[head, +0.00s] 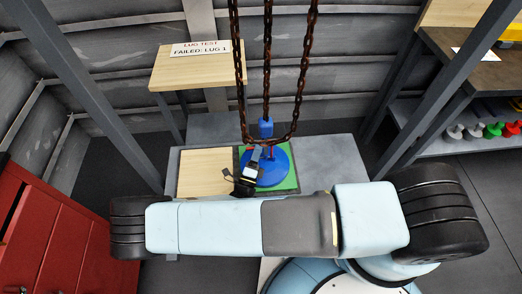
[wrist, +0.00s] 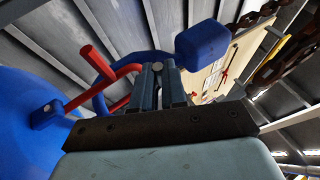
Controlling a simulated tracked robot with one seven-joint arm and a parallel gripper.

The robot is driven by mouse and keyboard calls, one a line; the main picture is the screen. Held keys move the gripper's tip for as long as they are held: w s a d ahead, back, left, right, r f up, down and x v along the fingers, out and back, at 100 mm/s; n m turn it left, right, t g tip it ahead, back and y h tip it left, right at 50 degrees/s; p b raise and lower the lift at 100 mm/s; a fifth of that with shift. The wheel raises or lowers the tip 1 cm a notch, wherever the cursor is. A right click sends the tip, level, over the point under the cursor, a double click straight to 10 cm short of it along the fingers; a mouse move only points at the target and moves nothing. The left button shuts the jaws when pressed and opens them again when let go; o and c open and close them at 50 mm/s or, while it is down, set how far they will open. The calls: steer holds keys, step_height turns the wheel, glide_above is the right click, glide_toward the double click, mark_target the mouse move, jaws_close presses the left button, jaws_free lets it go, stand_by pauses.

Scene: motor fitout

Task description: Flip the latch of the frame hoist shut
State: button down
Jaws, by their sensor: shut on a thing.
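The frame hoist hangs as rusty chains (head: 306,75) with a blue block (head: 265,128) at their lower end. In the wrist view a blue block (wrist: 203,45) and a curved blue hook-like piece are close by. Red bars (wrist: 95,62), seemingly the latch, reach from the left towards my fingers. My gripper (wrist: 159,72) looks shut on a red bar, though its fingers hide the contact. In the head view my gripper (head: 252,160) is just below the blue block, over a blue round part (head: 272,172). Whether the latch is open or shut is unclear.
The blue round part stands on a green mat (head: 291,183) on a grey bench (head: 315,160), with a wooden board (head: 203,173) to its left. A sign (head: 200,48) reads "LUG TEST FAILED: LUG 1". Grey posts (head: 448,88) flank the bench. A red cabinet (head: 50,230) is at left.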

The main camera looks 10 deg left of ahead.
steer(key=shift+w+a+f+m+t+h, duration=0.25)
steer(key=shift+m+t+h, duration=0.25)
steer(key=shift+m+t, duration=0.15)
steer(key=c, duration=1.2)
jaws_free()
steer(key=shift+o, duration=0.2)
steer(key=shift+d, duration=0.1)
steer(key=shift+s+f, duration=0.1)
steer(key=v, duration=0.7)
steer(key=shift+f, duration=0.2)
steer(key=shift+s, duration=0.2)
